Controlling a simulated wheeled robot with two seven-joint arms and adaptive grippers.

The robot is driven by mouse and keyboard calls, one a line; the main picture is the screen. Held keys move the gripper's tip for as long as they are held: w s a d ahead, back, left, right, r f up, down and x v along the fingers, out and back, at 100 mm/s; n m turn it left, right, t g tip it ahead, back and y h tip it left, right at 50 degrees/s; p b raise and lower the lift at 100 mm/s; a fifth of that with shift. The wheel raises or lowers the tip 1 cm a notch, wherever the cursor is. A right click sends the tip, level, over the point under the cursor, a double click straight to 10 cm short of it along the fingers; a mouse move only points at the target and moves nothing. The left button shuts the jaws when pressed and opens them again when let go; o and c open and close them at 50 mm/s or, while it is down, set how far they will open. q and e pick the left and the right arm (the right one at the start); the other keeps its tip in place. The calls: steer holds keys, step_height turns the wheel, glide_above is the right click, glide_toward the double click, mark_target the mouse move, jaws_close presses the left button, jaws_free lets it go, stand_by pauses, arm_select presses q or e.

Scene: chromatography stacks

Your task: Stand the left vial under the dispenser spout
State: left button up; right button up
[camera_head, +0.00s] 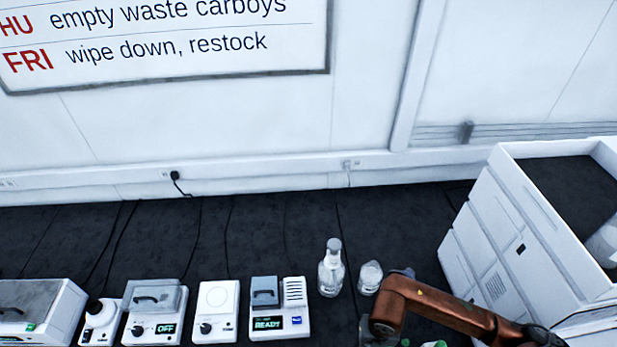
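No vial and no dispenser spout can be made out for sure. Small green pieces (436,344) show at the bottom edge by my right arm, too cut off to identify. My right arm, copper-coloured, comes in from the bottom right and bends down out of the frame. Its gripper fingers are not visible. My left arm and gripper are not in view.
A clear bottle (331,272) and a glass vessel (370,278) stand close beside my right arm. A row of white devices, including one reading READY (268,324) and one reading OFF (166,328), lines the front left. A white cabinet (515,240) stands right. The dark bench behind is mostly clear.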

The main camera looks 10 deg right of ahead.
arm_select(q)
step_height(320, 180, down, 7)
steer(key=b, duration=0.7)
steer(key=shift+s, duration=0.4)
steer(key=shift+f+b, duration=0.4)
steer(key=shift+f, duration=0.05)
arm_select(e)
steer(key=w+a+r+m, duration=0.1)
steer(key=w+r+m, duration=0.2)
steer(key=m, duration=0.7)
steer(key=w+a+r+m, duration=0.1)
steer(key=w+r+m, duration=0.2)
steer(key=w+m, duration=0.4)
steer(key=w+r+m, duration=0.3)
steer(key=w+m, duration=0.2)
steer(key=m, duration=1)
steer(key=shift+w+a, duration=0.35)
steer(key=shift+a, duration=0.05)
